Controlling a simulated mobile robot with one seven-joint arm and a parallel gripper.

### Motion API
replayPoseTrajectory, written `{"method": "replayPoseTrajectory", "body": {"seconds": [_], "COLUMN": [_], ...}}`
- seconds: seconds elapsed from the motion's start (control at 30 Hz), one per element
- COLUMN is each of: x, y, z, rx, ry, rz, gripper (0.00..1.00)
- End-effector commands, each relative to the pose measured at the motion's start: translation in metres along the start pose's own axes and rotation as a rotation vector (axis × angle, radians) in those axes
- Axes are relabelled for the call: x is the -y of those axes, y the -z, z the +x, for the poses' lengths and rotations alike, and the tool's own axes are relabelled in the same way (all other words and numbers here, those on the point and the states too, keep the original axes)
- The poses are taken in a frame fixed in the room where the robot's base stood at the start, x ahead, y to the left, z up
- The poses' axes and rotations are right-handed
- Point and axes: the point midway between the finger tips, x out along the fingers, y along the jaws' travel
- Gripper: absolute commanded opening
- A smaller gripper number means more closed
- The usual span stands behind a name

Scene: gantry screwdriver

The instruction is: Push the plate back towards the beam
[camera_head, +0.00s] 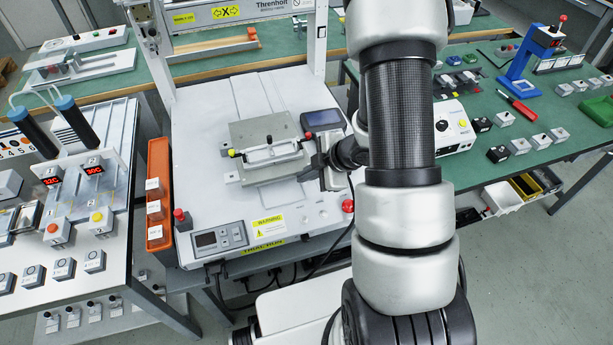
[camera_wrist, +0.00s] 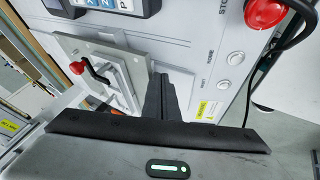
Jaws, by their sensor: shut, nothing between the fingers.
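The grey metal plate (camera_head: 246,131) lies on the white machine bed, with a light clamp fixture (camera_head: 271,152) on top that has red and yellow knobs. The machine's beam (camera_head: 205,15), marked X, spans the uprights behind it. My gripper (camera_head: 308,172) is shut and empty, low at the plate's right front side. In the wrist view the plate (camera_wrist: 128,62) is left of my shut fingers (camera_wrist: 159,80), whose tips appear close to its edge. I cannot tell whether they touch it. My arm does not cover the plate in the head view.
A dark display box (camera_head: 322,119) stands behind my gripper. A red button (camera_head: 348,206) is on the bed's front right, and another (camera_head: 180,215) at front left. An orange bin rack (camera_head: 158,195) stands left of the bed. The bed between plate and beam looks clear.

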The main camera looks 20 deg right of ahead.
Motion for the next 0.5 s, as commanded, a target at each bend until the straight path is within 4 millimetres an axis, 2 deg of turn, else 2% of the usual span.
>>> {"method": "replayPoseTrajectory", "body": {"seconds": [0.27, 0.5], "x": [-0.010, -0.049], "y": [0.001, 0.002], "z": [0.003, 0.020], "rx": [0.000, 0.000], "ry": [0.000, -0.002], "rz": [-0.001, -0.001], "gripper": [0.00, 0.00]}}
